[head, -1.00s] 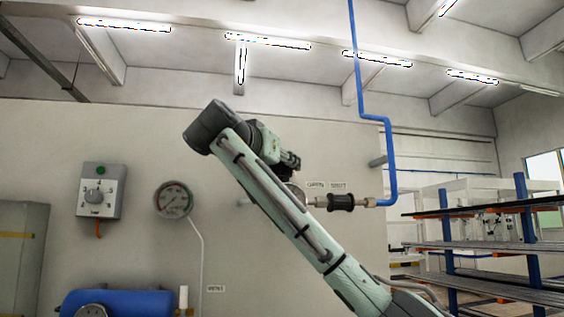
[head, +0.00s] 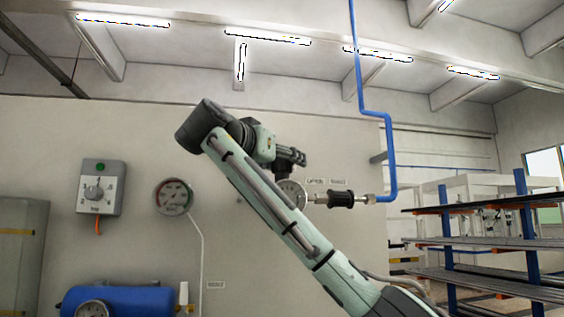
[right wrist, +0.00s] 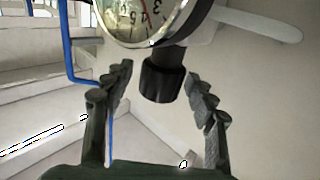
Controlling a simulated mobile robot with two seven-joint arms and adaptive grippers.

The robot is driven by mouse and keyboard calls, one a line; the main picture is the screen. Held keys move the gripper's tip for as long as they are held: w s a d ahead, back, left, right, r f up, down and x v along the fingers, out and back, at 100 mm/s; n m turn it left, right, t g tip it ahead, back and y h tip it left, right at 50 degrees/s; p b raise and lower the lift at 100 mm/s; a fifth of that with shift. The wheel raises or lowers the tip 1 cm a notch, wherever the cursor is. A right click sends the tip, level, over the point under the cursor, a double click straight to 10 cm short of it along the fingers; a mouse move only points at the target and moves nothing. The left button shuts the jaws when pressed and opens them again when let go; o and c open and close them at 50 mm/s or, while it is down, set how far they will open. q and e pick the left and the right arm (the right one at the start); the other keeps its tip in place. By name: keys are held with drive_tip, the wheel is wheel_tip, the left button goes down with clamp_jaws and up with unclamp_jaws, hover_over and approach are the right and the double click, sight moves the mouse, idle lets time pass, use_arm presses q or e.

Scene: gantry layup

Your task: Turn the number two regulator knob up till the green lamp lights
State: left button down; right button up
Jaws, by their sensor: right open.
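In the right wrist view a black ribbed regulator knob (right wrist: 162,80) sits on a stem beside a round gauge (right wrist: 150,15). My right gripper (right wrist: 160,80) is open, with one finger on each side of the knob and gaps to both. In the head view the right gripper (head: 298,158) is above the same gauge (head: 291,194), which my forearm partly covers; the knob is not clear there. A grey box (head: 101,188) at the left carries a dial and a dark green lamp (head: 100,168); I cannot tell if it is lit. My left gripper is out of view.
A blue pipe (head: 388,150) comes down to a black fitting (head: 341,198) right of the gauge. A second gauge (head: 173,197) is on the wall at left, above a blue tank (head: 120,301). Shelving racks (head: 480,250) stand at the right.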

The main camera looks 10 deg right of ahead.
drive_tip(key=v, duration=1.2)
idle(0.4)
